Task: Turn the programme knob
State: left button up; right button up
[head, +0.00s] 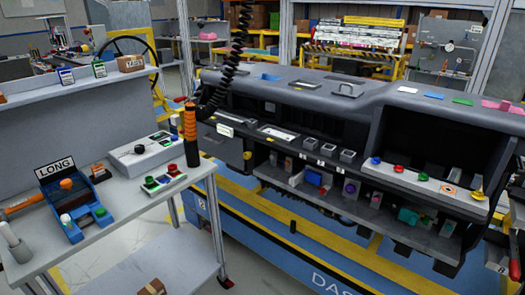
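No knob in the head view is legibly marked as the programme knob. A blue box (75,222) on the left bench carries a sign reading LONG (55,167), an orange knob (66,184) and small green and white buttons. A pale control box (146,157) behind it has a dark round knob (139,149). On the dashboard's right-hand panel, a row of red, blue and green knobs (399,168) ends near a yellow knob (477,195). Neither of my grippers can be made out, and nothing is seen touching these knobs.
An orange-and-black tool (191,135) hangs on a coiled black cable at the bench's right edge. A small button block (163,182) lies near it. The grey dashboard module (330,95) stands on a blue and yellow base, with a floor gap between it and the bench.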

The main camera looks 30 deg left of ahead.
aim_at(139, 149)
jog(key=u, duration=2.1)
